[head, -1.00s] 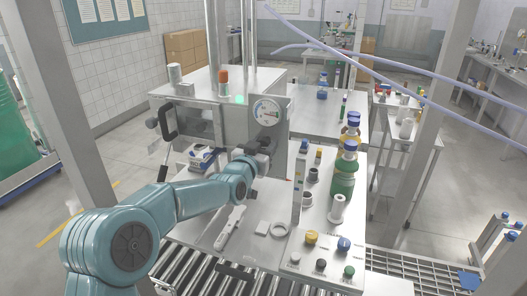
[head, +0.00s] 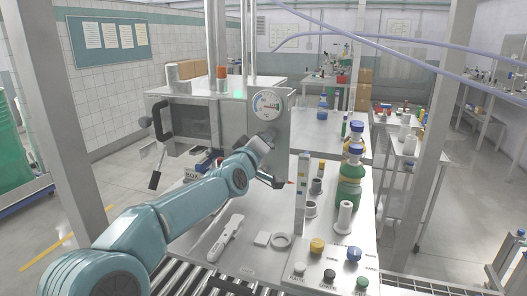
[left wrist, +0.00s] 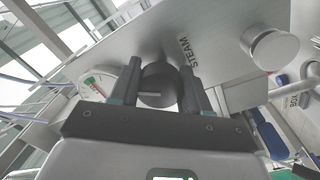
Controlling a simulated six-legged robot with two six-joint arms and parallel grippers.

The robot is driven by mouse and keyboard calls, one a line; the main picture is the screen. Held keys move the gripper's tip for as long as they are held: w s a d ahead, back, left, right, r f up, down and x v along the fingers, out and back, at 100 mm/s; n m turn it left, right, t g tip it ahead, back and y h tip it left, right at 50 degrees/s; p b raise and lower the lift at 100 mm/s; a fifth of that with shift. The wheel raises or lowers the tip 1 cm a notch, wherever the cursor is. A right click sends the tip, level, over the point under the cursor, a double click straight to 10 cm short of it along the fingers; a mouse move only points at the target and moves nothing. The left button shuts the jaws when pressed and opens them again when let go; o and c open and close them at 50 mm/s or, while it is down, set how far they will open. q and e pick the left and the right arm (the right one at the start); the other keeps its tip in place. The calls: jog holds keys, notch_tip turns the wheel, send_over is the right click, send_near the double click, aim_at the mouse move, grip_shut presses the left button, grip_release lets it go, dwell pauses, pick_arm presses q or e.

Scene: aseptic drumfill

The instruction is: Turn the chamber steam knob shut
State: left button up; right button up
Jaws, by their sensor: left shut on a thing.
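The steam knob (left wrist: 158,84) is a dark round knob with a pale pointer line, on a grey metal panel beside the printed word STEAM (left wrist: 188,51). In the left wrist view my left gripper (left wrist: 161,78) has one finger on each side of it and is shut on it. In the head view my left gripper (head: 267,141) is at the panel (head: 282,128) just below the round gauge (head: 266,104), and hides the knob. The gauge also shows in the left wrist view (left wrist: 98,82). My right gripper is in neither view.
A silver round knob (left wrist: 272,48) is on the same panel. The chamber door has a black handle (head: 161,119). Green bottles (head: 350,185), a white spool (head: 344,217) and a tall grey post (head: 301,194) stand on the bench to the right. A white hand tool (head: 226,239) lies in front.

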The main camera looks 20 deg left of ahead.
pick_arm(q)
jog(key=n+b, duration=0.1)
jog(key=n, duration=0.1)
jog(key=shift+n, duration=0.4)
jog(key=shift+r+n+y+b, duration=0.15)
jog(key=shift+n+y+b, duration=0.2)
jog(key=shift+n, duration=1.35)
jog(key=o, duration=1)
